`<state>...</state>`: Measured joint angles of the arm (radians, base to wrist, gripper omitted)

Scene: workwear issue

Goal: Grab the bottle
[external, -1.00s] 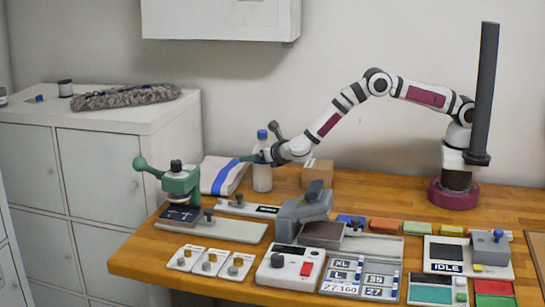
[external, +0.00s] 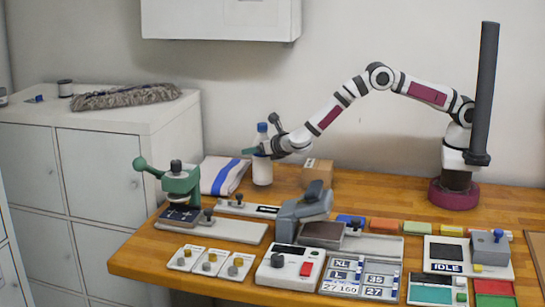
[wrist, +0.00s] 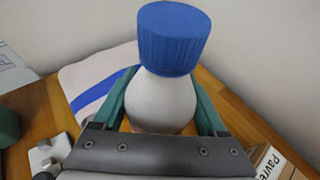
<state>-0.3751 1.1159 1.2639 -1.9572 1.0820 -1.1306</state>
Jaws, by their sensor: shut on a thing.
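The bottle (external: 262,172) is white with a blue cap and stands upright at the back of the wooden table. In the wrist view the bottle (wrist: 162,100) fills the middle, its cap toward the camera. My gripper (external: 260,151) reaches it from the right, at its upper part. The green fingers of my gripper (wrist: 163,112) lie on both sides of the bottle and are shut on it. The lower part of the bottle is hidden in the wrist view by my gripper. I cannot tell whether its base touches the table.
A folded white cloth with a blue stripe (external: 222,176) lies left of the bottle, and a cardboard box (external: 317,173) stands to its right. A green press (external: 180,182) and a grey device (external: 303,208) stand in front. The wall is close behind.

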